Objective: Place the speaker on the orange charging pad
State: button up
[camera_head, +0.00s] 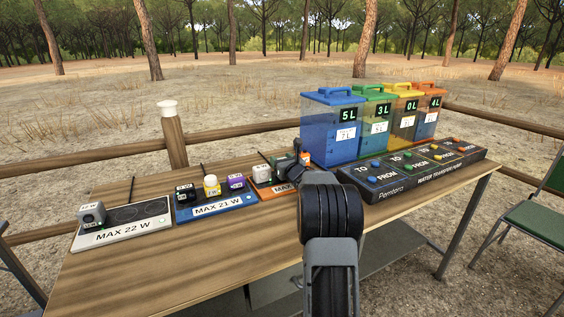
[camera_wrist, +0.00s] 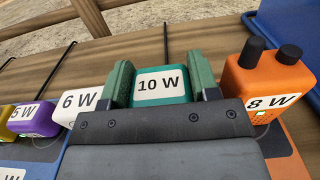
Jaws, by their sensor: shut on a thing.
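A teal box-shaped device labelled 10 W (camera_wrist: 160,84), which may be the speaker, sits between the two dark green fingers of my gripper (camera_wrist: 160,64) in the wrist view. My gripper is shut on it. The orange charging pad (camera_head: 262,192) is right of the blue pad in the head view, its right part hidden by my arm. A white 6 W device (camera_wrist: 79,103) stands left of my gripper and an orange 8 W device with two black knobs (camera_wrist: 268,88) stands right. I cannot tell whether the teal device touches the pad.
The blue pad, MAX 21 W (camera_head: 216,206), holds black, yellow and purple devices. The white pad, MAX 22 W (camera_head: 130,228), holds a grey device (camera_head: 92,214) at its left; its right part is bare. Coloured water tanks (camera_head: 333,125) and a black pump panel (camera_head: 420,172) stand at right.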

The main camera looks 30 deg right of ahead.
dwell(0.3)
jog(key=o, duration=0.8)
jog(key=shift+c, duration=0.2)
jog(key=shift+r, duration=0.1)
jog(key=shift+s, duration=0.15)
jog(key=s, duration=0.4)
jog(key=s+a, duration=0.1)
jog(key=s, duration=0.6)
jog(key=shift+s+a, duration=0.3)
jog(key=shift+a, duration=0.05)
